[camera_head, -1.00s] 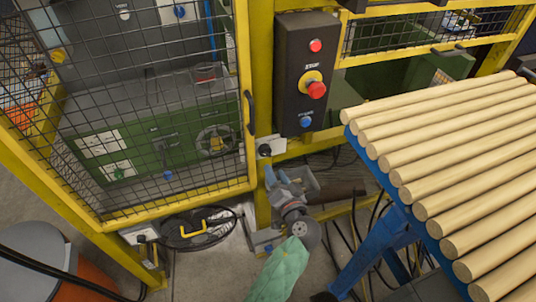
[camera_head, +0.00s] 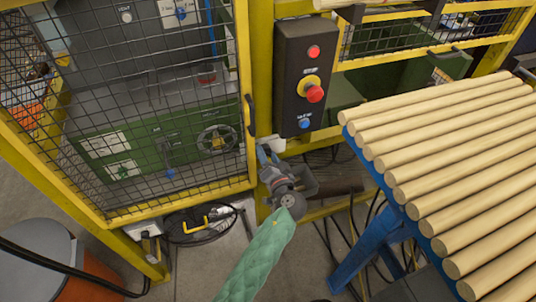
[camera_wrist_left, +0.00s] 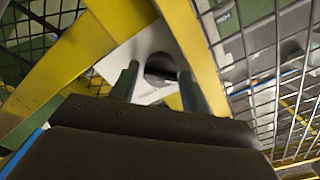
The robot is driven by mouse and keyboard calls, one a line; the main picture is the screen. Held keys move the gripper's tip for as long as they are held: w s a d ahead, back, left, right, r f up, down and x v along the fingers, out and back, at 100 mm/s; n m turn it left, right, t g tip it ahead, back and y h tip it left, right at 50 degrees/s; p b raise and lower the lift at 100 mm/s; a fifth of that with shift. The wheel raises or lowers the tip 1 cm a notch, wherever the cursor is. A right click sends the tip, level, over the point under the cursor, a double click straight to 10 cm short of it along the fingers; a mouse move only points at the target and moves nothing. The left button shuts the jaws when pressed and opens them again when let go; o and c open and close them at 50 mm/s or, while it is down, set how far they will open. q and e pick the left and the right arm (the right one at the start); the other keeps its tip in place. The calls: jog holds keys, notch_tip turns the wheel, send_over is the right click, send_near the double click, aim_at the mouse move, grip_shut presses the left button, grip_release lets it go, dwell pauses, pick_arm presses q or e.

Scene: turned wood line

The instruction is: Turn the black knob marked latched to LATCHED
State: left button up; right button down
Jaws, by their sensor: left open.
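The black knob (camera_wrist_left: 161,68) sits on a pale plate (camera_wrist_left: 150,45) fixed at the yellow frame in the left wrist view. In the head view the plate (camera_head: 277,144) shows just below the control box, and my gripper hides the knob there. My left gripper (camera_head: 266,152) is open in front of the plate. In the left wrist view its two fingers (camera_wrist_left: 157,76) stand either side of the knob, with no clear sign of contact. The marking on the plate is too blurred to read, so the knob's setting cannot be told. My right gripper is not in view.
A dark control box (camera_head: 304,80) with red and blue buttons hangs just above the plate. A yellow-framed mesh door (camera_head: 150,100) with a black handle (camera_head: 250,115) stands left. A blue rack (camera_head: 400,205) of wooden rods fills the right. Black cables lie on the floor.

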pick_arm(q)
jog(key=c, duration=0.7)
